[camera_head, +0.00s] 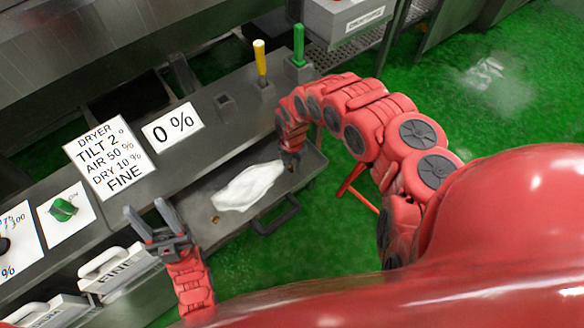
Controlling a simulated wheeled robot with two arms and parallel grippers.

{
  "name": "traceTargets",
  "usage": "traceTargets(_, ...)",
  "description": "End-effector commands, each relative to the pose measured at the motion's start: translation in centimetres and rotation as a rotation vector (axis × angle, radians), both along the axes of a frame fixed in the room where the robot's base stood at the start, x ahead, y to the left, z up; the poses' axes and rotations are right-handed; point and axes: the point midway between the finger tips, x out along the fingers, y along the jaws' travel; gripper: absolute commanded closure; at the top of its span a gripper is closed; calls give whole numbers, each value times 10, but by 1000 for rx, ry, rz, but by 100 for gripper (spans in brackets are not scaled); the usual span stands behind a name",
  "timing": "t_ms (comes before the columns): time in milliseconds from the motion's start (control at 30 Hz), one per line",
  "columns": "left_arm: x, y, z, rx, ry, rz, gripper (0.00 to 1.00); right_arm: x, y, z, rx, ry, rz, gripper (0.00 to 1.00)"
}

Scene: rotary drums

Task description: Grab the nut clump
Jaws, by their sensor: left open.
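A tray (262,155) juts out under the machine's front panel. A white irregular patch (248,187) lies on it. A tiny brown spot (215,219) shows near the tray's left end; it may be a nut clump, but it is too small to be sure. My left gripper (146,209) is open and empty, fingers pointing up and left, to the left of the tray and apart from the brown spot. My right gripper (291,166) points down at the tray's right end, just right of the white patch. Its fingers are small and dark, and what lies between them is hidden.
The panel carries a yellow lever (260,60), a green lever (299,45), a green knob (63,209) and a dryer sign (110,160). A tray handle (277,215) sticks out at the front. A bin marked FINE (115,268) stands lower left. Green floor (500,85) is open at right.

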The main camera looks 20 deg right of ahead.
Motion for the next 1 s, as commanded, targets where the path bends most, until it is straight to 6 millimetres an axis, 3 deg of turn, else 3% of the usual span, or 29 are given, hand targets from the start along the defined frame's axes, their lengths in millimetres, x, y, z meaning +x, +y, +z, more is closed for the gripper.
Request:
traceTargets(33, 0, 0, 0, 0, 0, 0, 50, 0, 0, 0, 0, 0, 0, 62)
traceTargets(200, 0, 0, 0, 0, 0, 0, 50, 0, 0, 0, 0, 0, 0, 92)
traceTargets(267, 0, 0, 0, 0, 0, 0, 50, 0, 0, 0, 0, 0, 0, 100)
traceTargets(667, 0, 0, 1, 0, 0, 0, 50, 1, 0, 7, 1, -1, -1, 100)
traceTargets(833, 0, 0, 4, 0, 0, 0, 50, 0, -4, 31, -5, 0, -2, 100)
traceTargets(1000, 0, 0, 15, 0, 0, 0, 50, 1, -2, 68, -4, -2, -1, 100)
